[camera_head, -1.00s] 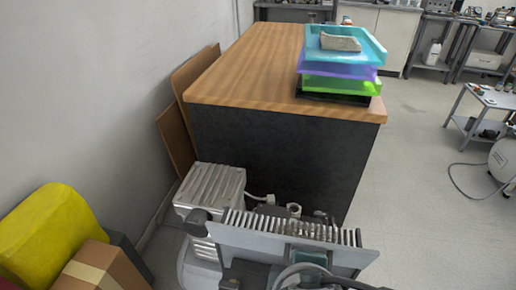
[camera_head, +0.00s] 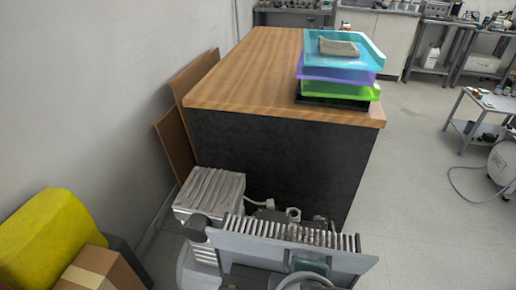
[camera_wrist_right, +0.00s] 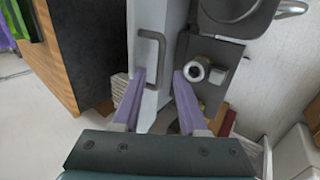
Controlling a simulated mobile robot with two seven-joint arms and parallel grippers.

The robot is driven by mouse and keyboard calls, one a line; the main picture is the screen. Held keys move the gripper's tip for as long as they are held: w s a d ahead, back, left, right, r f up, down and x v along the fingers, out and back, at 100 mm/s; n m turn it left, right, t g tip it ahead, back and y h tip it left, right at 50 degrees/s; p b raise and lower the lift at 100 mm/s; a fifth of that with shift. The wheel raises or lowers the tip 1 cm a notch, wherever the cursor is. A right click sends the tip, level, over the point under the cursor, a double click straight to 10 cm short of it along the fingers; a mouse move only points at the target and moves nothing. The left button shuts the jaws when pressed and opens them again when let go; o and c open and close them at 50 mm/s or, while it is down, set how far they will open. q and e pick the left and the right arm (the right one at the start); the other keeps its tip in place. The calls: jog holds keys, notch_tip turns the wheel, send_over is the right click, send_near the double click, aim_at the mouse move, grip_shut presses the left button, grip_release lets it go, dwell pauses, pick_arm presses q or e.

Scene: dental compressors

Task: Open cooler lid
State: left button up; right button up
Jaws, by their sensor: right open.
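In the right wrist view a grey U-shaped handle (camera_wrist_right: 163,57) stands on a pale grey panel (camera_wrist_right: 147,15). I cannot tell for certain whether this panel is the cooler lid. My right gripper (camera_wrist_right: 159,80) is open, with its two purple fingers apart at the handle's near end. The left finger overlaps the foot of the handle in the picture; contact cannot be told. In the head view a pale plate (camera_head: 285,250) with a row of metal fins stands on the compressor (camera_head: 208,190).
A wood-topped black counter (camera_head: 235,75) with stacked coloured trays (camera_head: 338,73) stands behind the compressor. A yellow item (camera_head: 45,235) and a cardboard box (camera_head: 100,270) are at lower left by the wall. Open floor (camera_head: 420,190) lies to the right.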

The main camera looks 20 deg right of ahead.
jog(key=p+v, duration=0.2)
jog(key=v, duration=0.7)
jog(key=shift+c, duration=0.2)
